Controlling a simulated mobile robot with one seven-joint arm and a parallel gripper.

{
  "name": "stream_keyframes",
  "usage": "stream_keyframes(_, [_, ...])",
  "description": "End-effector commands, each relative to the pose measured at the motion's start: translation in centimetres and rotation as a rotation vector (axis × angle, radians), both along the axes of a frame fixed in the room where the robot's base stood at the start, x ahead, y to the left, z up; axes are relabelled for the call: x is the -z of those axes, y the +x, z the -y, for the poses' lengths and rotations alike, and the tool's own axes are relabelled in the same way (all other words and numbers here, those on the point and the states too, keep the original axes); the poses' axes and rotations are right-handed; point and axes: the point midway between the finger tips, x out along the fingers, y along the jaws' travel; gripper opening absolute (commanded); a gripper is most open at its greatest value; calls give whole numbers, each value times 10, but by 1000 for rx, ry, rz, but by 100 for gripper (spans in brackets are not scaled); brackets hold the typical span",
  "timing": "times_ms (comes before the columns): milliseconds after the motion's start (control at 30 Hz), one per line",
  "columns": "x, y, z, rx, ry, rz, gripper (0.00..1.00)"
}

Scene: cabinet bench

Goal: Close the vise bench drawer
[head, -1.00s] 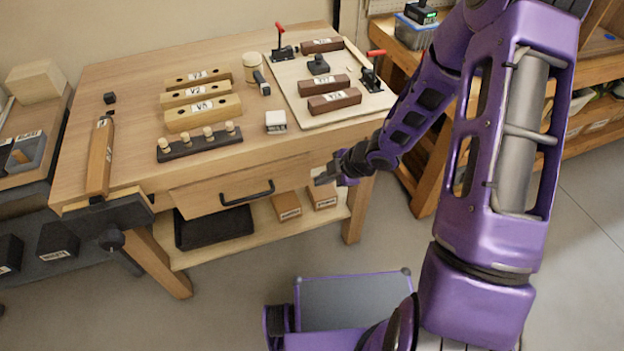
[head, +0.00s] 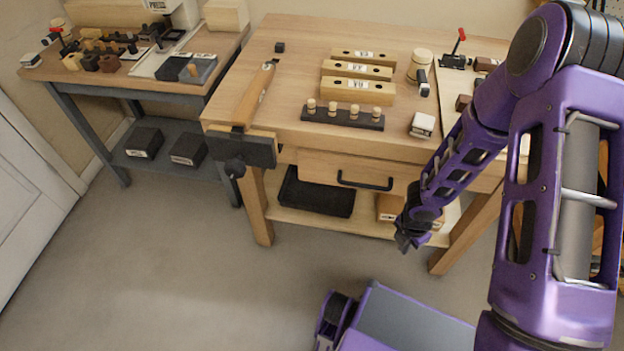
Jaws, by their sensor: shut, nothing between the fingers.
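The vise bench (head: 290,60) stands ahead with a dark vise (head: 245,150) on its left front corner. Its wooden drawer (head: 325,168) sits under the top, with a black bar handle (head: 365,182). The drawer front appears a little forward of the bench frame; how far it is out is hard to tell from this angle. My gripper (head: 404,245) is shut and empty, pointing down, to the right of and lower in the picture than the handle, apart from it. My forearm hides the drawer's right end.
On the bench top are labelled wood blocks (head: 357,91), a peg rack (head: 343,117) and a white block (head: 422,125). A black bin (head: 317,192) lies on the lower shelf. A grey-legged table (head: 120,78) stands left.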

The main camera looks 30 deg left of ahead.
Motion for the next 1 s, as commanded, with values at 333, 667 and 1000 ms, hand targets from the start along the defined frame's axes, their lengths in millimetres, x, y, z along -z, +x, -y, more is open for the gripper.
stream_keyframes(333, [35, -5, -29, -724, -564, 151, 0])
stream_keyframes(667, [11, -1, -126, -1346, -1087, 514, 0])
stream_keyframes(1000, [-27, -58, -244, -1696, -1479, 996, 0])
